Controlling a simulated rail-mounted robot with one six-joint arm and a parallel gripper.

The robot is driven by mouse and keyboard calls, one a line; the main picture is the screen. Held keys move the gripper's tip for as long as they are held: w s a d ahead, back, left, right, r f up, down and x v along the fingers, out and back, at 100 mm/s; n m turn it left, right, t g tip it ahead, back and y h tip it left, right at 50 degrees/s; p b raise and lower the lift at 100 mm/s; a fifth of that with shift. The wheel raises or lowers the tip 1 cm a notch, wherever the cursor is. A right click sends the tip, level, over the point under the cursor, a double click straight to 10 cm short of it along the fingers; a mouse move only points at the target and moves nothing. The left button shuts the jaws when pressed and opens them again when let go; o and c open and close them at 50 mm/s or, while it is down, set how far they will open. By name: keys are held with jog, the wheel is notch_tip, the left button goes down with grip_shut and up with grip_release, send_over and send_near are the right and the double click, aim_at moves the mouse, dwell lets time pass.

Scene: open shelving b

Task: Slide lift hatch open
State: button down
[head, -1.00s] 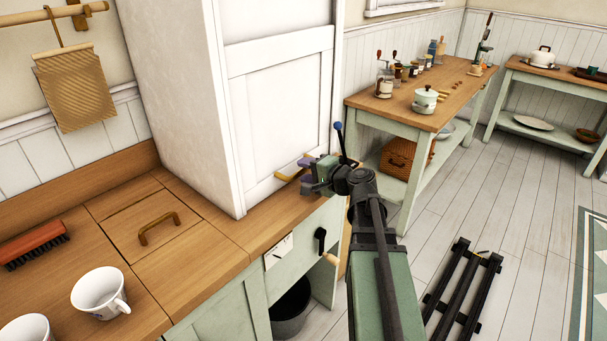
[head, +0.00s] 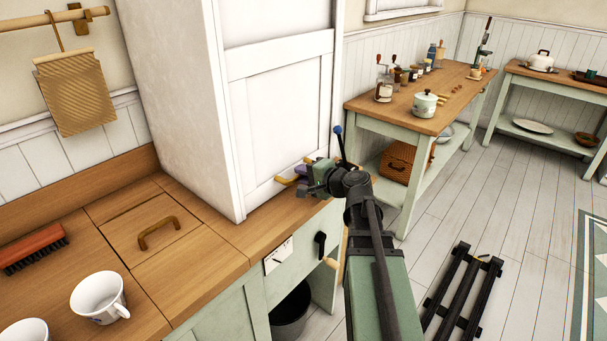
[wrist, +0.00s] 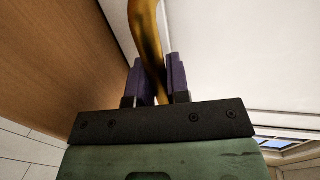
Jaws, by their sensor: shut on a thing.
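The lift hatch (head: 280,125) is a white panel in the front of the tall white cabinet. It is down, with its lower edge close to the wooden counter. A brass handle (head: 285,180) sits low on the hatch, and it also shows in the wrist view (wrist: 147,30). My gripper (head: 302,172) is at the handle, coming from the right side. In the wrist view its purple fingers (wrist: 155,80) are shut on the handle, one on each side. In the head view my gripper hides part of the handle.
The wooden counter (head: 215,235) runs below the hatch and carries a white mug (head: 98,297) and a red-brown brush (head: 32,249). A dark crank (head: 321,245) sticks out of the green front below my gripper. A side table (head: 455,85) with jars stands beyond.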

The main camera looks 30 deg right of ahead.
notch_tip(320, 180, up, 36)
jog(key=p, duration=3.5)
jog(key=shift+p, duration=0.4)
jog(key=c, duration=1.1)
grip_release()
jog(key=shift+r, duration=0.1)
jog(key=p+v, duration=0.2)
jog(key=v, duration=0.8)
jog(key=shift+s+d, duration=0.2)
jog(key=shift+s, duration=0.15)
